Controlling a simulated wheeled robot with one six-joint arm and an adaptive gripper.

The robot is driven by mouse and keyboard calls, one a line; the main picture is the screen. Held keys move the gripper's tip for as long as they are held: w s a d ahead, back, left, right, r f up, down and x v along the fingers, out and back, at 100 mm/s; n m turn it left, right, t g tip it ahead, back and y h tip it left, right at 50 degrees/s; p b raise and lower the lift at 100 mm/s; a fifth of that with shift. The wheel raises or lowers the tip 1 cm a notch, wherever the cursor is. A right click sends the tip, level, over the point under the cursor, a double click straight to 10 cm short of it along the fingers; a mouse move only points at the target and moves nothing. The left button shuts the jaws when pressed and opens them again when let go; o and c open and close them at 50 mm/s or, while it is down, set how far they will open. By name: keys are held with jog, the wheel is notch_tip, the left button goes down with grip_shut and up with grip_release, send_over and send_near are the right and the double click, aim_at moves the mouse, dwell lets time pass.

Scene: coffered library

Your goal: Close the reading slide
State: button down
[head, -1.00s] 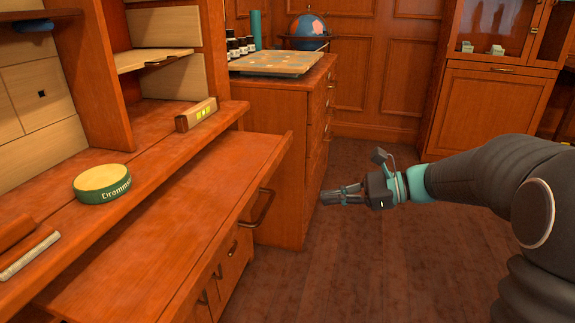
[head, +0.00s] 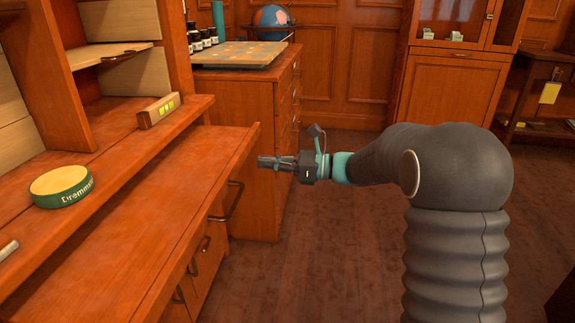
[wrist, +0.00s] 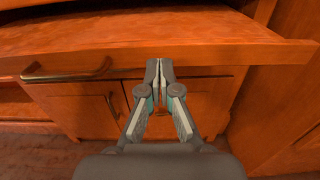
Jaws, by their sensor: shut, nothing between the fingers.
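The reading slide (head: 150,225) is a flat reddish-wood board that sticks out from the cabinet below the shelf ledge. Its front edge also shows in the wrist view (wrist: 200,54), with a metal bar handle (wrist: 66,72) to the left. In the head view the handle (head: 233,203) hangs on the slide's front. My gripper (head: 262,162) is shut and empty, pointing left near the far end of the slide's front edge. In the wrist view its fingertips (wrist: 160,64) overlap the slide's front, right of the handle. I cannot tell whether they touch it.
A green round tin (head: 62,186) and a small level-like block (head: 158,110) stand on the ledge above the slide. A drawer cabinet (head: 245,130) bearing a board (head: 225,54) stands beyond the slide. Open floor (head: 320,250) lies to the right.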

aim_at(238, 160)
jog(key=shift+w+a, duration=0.2)
jog(key=shift+a, duration=2.2)
